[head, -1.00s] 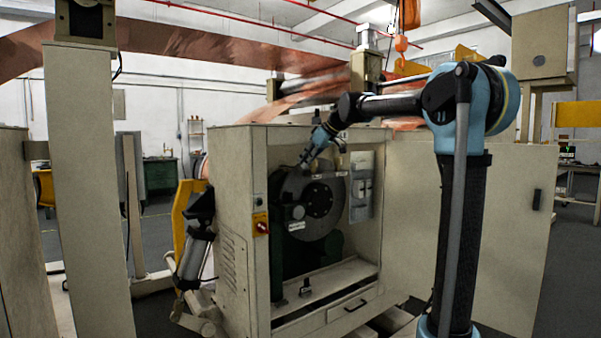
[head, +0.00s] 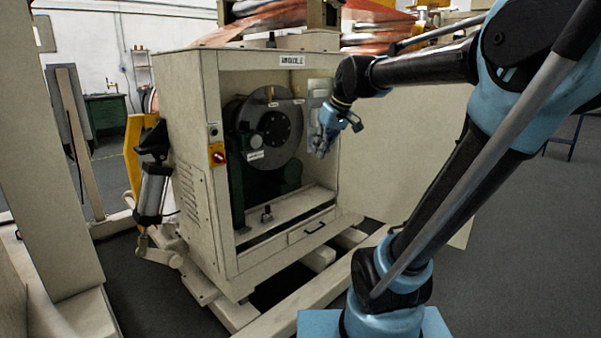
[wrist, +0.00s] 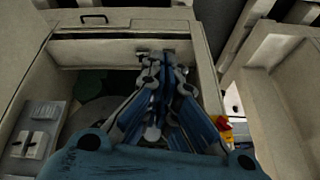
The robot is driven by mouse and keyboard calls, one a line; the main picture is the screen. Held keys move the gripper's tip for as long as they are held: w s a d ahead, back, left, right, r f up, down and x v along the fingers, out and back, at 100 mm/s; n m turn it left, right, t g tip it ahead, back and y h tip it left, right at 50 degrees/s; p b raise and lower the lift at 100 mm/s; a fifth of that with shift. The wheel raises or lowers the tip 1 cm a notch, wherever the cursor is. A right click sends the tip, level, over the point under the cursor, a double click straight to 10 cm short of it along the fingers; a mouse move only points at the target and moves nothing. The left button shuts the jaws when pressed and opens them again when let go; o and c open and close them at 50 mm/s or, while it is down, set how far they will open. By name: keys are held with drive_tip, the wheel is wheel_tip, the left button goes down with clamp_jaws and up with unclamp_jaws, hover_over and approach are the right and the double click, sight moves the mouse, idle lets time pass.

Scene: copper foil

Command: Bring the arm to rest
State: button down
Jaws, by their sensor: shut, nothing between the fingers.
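My gripper (head: 322,152) hangs at the end of my blue and black arm, in front of the right part of the open cabinet front in the head view. In the wrist view my gripper (wrist: 163,62) has its blue fingers together with nothing between them. The cabinet (head: 184,117) is cream and box-shaped. Inside it is a large grey disc (head: 268,106) on a dark green mount. The gripper looks apart from the disc; its exact distance from the cabinet cannot be told.
A grey switch panel (wrist: 37,130) is inside the cabinet near my gripper. A red and yellow switch (head: 217,155) is on the cabinet's front post. A yellow bracket with a cylinder (head: 151,190) stands at its left. Beams lie on the floor in front.

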drive_tip(key=s+d+f+m+h, duration=0.1)
drive_tip(key=s+d+f+m, duration=0.1)
drive_tip(key=s+d+f, duration=0.2)
drive_tip(key=s+d+f+m+h, duration=0.1)
drive_tip(key=s+d+f, duration=0.3)
drive_tip(key=s+f, duration=0.5)
drive_tip(key=s+d+f+m+g+h, duration=0.1)
drive_tip(key=s+d+f+m, duration=0.2)
drive_tip(key=s+f, duration=0.4)
wheel_tip(320, 180, down, 3)
drive_tip(key=shift+d+r+h, duration=0.15)
drive_tip(key=shift+d+h, duration=0.25)
drive_tip(key=shift+d, duration=0.4)
